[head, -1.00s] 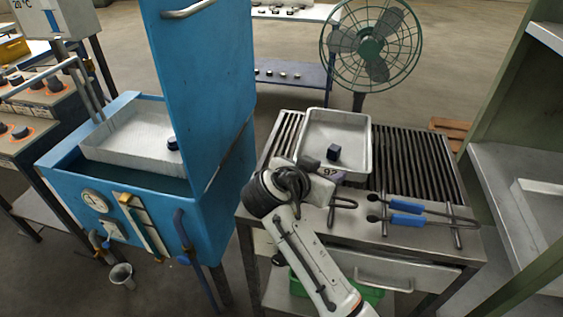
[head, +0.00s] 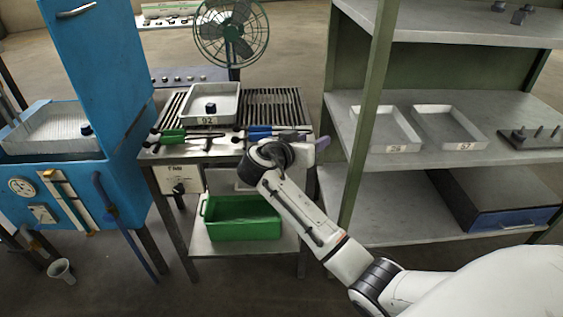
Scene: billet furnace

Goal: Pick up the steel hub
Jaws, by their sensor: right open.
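A small dark blue-black part (head: 210,107) sits in the grey metal tray marked 92 (head: 228,105) on the slatted bench. A similar dark part (head: 86,129) sits in the tray inside the open blue furnace. Small dark grey parts (head: 519,15) stand on the top shelf at the right. I cannot tell for certain which of these is the steel hub. My right gripper (head: 311,141) is open, at the bench's front right corner, apart from tray 92. Its fingers are partly hidden by my wrist. My left gripper is not in view.
Green- and blue-handled tongs (head: 260,130) lie along the bench front. A green bin (head: 243,218) stands below. The green rack's post (head: 370,110) is close right of my gripper; its middle shelf holds two empty trays (head: 455,128) and a pegged plate (head: 540,137). A fan (head: 231,35) stands behind.

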